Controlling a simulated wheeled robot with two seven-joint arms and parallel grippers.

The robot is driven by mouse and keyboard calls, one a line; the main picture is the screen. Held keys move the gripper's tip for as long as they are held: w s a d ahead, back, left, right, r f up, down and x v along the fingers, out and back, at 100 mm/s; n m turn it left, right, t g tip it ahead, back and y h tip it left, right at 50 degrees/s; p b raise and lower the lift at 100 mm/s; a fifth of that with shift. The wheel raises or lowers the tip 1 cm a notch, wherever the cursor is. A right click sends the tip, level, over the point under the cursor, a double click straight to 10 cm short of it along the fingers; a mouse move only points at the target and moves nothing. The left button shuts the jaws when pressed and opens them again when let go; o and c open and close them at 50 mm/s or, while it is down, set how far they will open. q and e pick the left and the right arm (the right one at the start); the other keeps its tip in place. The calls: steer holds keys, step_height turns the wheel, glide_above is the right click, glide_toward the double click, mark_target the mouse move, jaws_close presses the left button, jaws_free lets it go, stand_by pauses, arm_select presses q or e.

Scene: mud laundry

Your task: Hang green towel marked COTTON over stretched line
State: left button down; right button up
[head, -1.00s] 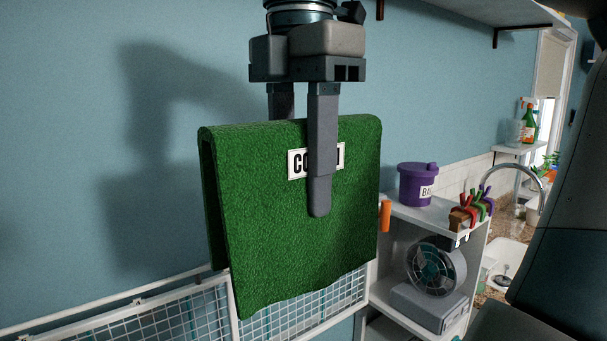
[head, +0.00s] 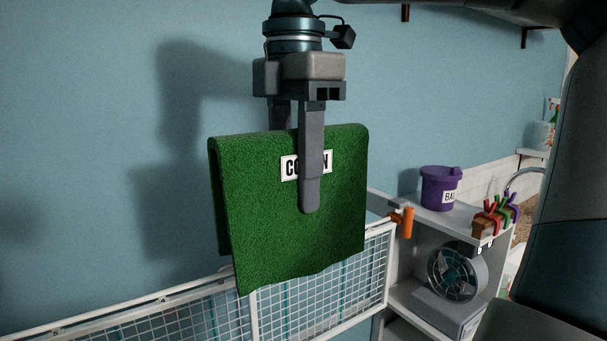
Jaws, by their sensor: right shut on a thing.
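The green towel (head: 262,222) hangs folded over in the middle of the head view, with a white label (head: 290,166) partly covered by a finger. My right gripper (head: 298,205) comes down from above and is shut on the towel, one finger in front and the other going behind it. The towel's lower part hangs in front of a white wire mesh frame (head: 150,309). I cannot tell whether the towel touches the frame. The stretched line is not clearly made out. My left gripper is not in view.
An orange handle (head: 407,222) sits at the frame's right end. A grey shelf unit (head: 405,290) to the right holds a purple tub (head: 440,188), several coloured clips (head: 495,215) and a fan (head: 456,271). A blue wall is behind.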

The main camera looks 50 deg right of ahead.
steer(key=shift+w+d+f+p, duration=0.4)
steer(key=shift+w+f, duration=0.45)
steer(key=shift+w, duration=0.3)
steer(key=shift+w+d+f+p, duration=0.35)
steer(key=shift+w+f, duration=0.5)
steer(key=shift+w, duration=0.25)
steer(key=shift+w+d+f+p, duration=0.4)
steer(key=shift+w+f, duration=0.45)
steer(key=shift+w, duration=0.3)
steer(key=shift+f+b, duration=0.95)
steer(key=shift+f, duration=1.6)
step_height(320, 180, down, 9)
steer(key=b, duration=1)
steer(key=o, duration=1.3)
steer(key=shift+a, duration=0.1)
steer(key=shift+o, duration=0.4)
steer(key=shift+r, duration=0.25)
